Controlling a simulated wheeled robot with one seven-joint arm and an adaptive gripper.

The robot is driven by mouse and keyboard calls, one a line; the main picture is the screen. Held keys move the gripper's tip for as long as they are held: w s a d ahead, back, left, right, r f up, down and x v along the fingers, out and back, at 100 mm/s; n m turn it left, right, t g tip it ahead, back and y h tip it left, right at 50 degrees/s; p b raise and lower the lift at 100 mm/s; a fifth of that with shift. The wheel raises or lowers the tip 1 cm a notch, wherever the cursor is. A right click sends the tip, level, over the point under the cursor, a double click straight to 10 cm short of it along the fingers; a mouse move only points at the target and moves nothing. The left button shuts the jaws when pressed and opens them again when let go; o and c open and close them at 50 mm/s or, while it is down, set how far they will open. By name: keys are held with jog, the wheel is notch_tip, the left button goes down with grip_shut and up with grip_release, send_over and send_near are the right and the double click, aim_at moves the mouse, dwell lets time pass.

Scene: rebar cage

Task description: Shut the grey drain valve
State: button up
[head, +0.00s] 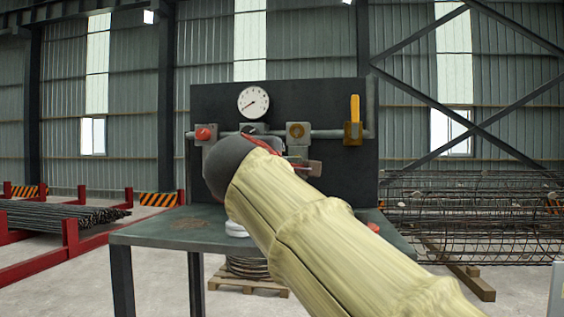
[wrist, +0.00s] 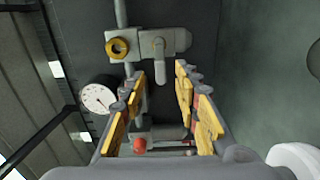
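The grey drain valve (wrist: 160,62) shows in the wrist view as a short grey lever on a grey body, joined to a brass ring fitting (wrist: 117,47). The lever lies across its body and its end points down in that view, toward the space between my fingers. My gripper (wrist: 158,72) is open, with a yellow-padded finger on each side of the lever's end and a gap on both sides. I cannot tell how deep the lever sits between them. In the head view my sleeved arm hides the grey lever and most of my gripper.
A dark panel (head: 220,105) carries a pressure gauge (head: 253,102), a horizontal pipe (head: 335,134), a red knob (head: 204,133), a brass fitting (head: 295,130) and a yellow-handled valve (head: 354,120). A grey table (head: 160,235) stands before it. Rebar cages (head: 470,205) lie to the right.

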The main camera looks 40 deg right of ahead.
jog(key=shift+v, duration=2.6)
jog(key=shift+s, duration=0.1)
